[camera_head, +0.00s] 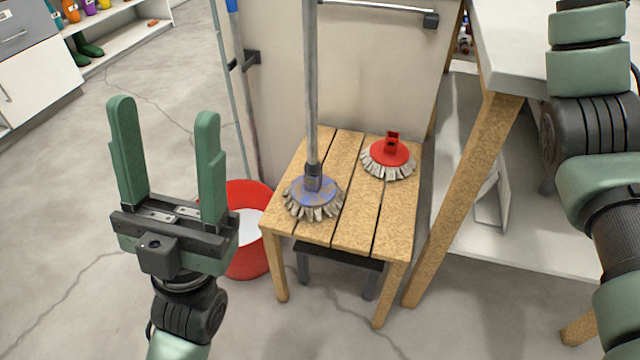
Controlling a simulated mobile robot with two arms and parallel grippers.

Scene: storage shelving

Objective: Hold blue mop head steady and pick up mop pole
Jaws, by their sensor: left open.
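A blue mop head (314,193) with grey bristles sits on the left part of a small wooden slatted stool (354,215). A grey mop pole (311,90) stands upright in its socket and runs out of the top of the view. A red mop head (388,157) with no pole lies on the back right of the stool. My left gripper (165,125) is open and empty, to the left of the stool, with its fingers pointing up in the picture. My right arm shows at the right edge; its gripper is out of view.
A red bucket (248,262) stands on the floor left of the stool, partly behind my left gripper. Thin poles (236,90) lean by the wall holder. A table with a wooden leg (470,180) stands at the right. A low shelf with green boots (88,47) is far left.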

